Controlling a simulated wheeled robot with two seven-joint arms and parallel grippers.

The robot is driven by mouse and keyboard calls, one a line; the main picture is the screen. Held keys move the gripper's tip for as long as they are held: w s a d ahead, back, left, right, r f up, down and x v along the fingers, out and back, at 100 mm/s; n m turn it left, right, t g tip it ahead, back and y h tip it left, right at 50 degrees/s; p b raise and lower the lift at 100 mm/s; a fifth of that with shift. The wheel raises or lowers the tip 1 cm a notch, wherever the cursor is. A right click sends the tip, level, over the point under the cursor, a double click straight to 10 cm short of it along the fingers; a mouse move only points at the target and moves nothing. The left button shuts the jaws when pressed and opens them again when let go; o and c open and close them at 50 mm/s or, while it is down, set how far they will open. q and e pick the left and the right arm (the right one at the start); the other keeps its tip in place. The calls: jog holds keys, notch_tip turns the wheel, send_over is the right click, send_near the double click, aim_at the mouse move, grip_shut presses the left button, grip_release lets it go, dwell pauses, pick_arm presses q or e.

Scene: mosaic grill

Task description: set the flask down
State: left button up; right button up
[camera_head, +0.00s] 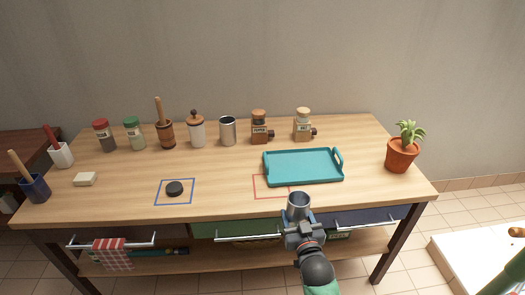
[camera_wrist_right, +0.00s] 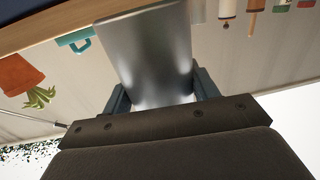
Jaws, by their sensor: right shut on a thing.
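A grey metal flask (camera_head: 298,203), an open-topped cylinder, is held by my right gripper (camera_head: 303,232) at the table's front edge, right of centre. The right wrist view shows the flask (camera_wrist_right: 145,48) between the two dark fingers of the right gripper (camera_wrist_right: 160,88), one on each side. In the head view the flask appears upright and overlaps the front edge of the wooden table (camera_head: 225,200). The red outlined square (camera_head: 257,187) lies just behind and left of it, partly covered by the tray.
A teal tray (camera_head: 303,181) stands behind the flask. A black disc (camera_head: 174,188) lies in the blue outlined square (camera_head: 160,202). Jars, grinders and a steel cup (camera_head: 228,131) line the back. A potted plant (camera_head: 402,155) stands right. The table between the two squares is clear.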

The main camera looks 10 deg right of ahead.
jog(key=shift+r, duration=0.1)
